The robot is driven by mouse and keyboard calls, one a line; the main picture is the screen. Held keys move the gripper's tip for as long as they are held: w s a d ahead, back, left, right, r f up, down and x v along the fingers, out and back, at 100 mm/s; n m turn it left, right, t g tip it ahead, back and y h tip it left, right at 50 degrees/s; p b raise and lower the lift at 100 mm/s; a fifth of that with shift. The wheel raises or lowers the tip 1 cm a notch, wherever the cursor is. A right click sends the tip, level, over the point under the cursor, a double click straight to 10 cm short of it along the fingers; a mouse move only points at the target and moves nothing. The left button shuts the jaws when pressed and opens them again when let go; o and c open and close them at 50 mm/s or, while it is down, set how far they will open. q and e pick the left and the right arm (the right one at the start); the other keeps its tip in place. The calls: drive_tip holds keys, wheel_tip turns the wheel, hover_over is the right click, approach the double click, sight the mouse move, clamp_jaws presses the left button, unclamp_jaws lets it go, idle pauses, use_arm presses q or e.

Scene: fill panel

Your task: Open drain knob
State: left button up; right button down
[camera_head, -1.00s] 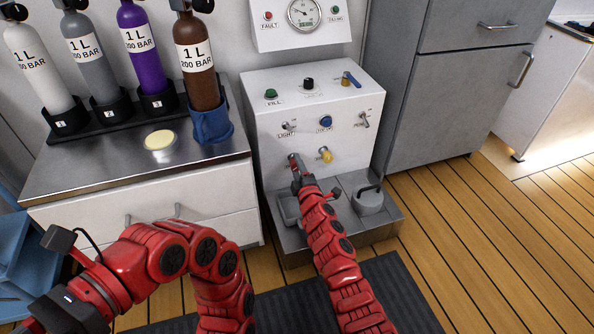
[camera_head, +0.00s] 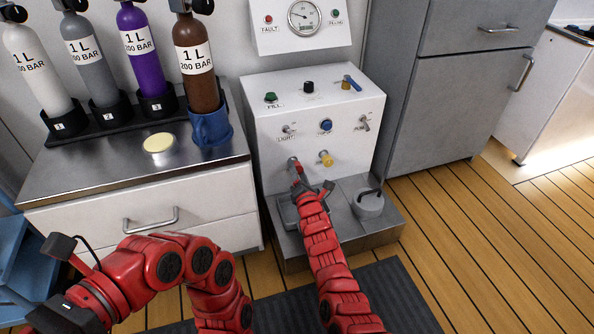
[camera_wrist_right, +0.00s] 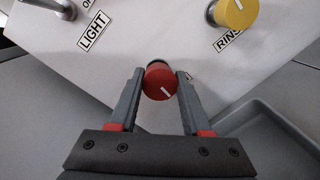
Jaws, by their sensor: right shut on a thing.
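The red round knob (camera_wrist_right: 160,82) with a white line on its face is on the front of the white panel (camera_wrist_right: 110,45). The line is slanted towards the lower right in the right wrist view. My right gripper (camera_wrist_right: 160,95) is shut on this knob, with one finger on either side. In the head view my right gripper (camera_head: 297,172) is at the panel's lower left front, where it partly hides the knob. Its label is hidden or cannot be read.
A yellow knob (camera_head: 326,158) is just right of the red one. Above are the light switch (camera_head: 289,130), a blue button (camera_head: 326,125) and another switch (camera_head: 364,123). A grey container (camera_head: 368,205) with a black handle stands on the ledge below. Bottles (camera_head: 197,65) stand at the left.

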drive_tip(key=shift+f+n, duration=0.1)
drive_tip(key=shift+n, duration=1.8)
drive_tip(key=shift+c, duration=1.8)
unclamp_jaws()
